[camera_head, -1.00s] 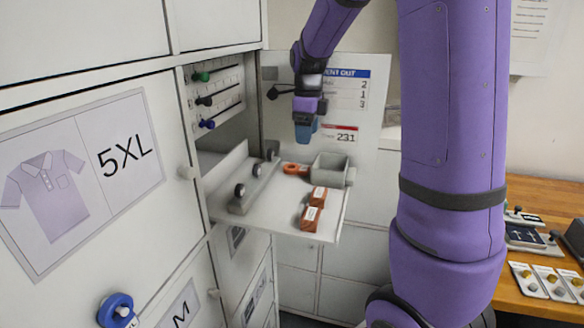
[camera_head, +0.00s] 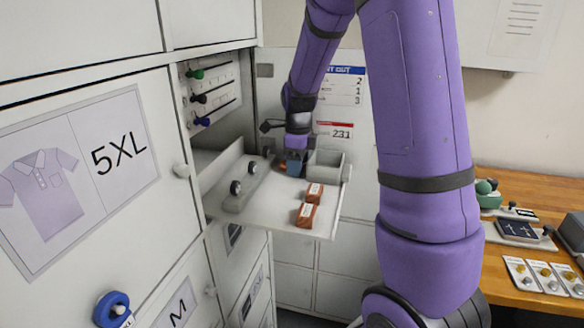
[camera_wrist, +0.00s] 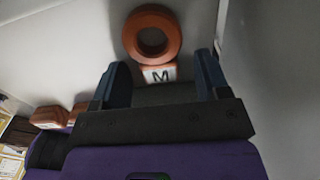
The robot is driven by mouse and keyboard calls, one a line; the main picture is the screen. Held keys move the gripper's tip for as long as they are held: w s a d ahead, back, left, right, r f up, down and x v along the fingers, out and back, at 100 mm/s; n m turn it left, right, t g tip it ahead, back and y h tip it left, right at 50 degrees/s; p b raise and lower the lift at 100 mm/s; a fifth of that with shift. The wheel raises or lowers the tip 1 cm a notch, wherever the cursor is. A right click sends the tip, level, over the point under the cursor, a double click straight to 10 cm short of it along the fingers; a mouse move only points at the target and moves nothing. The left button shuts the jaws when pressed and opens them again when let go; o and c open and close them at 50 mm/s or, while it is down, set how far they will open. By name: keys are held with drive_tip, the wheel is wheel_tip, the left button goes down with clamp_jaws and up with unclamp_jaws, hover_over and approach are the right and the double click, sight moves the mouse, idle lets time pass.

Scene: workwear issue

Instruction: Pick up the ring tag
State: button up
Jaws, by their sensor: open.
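The ring tag is an orange-brown ring (camera_wrist: 152,15) with a white label marked M, lying on the pale pull-out shelf (camera_head: 268,214). In the wrist view it lies just beyond my open fingertips (camera_wrist: 160,74), with the label end reaching into the gap between them. The fingers are apart and empty. In the head view my gripper (camera_head: 294,166) is low over the back of the shelf, and it mostly hides the ring tag.
Two orange-brown labelled blocks (camera_head: 309,204) stand at the shelf's front right. A grey open box (camera_head: 328,170) is close to the right of my gripper. A grey bar with dark round knobs (camera_head: 240,190) lies to the left. Cabinet walls enclose the back.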

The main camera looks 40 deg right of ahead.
drive_tip(key=c, duration=1)
drive_tip(key=shift+r, duration=0.1)
wheel_tip(320, 180, up, 28)
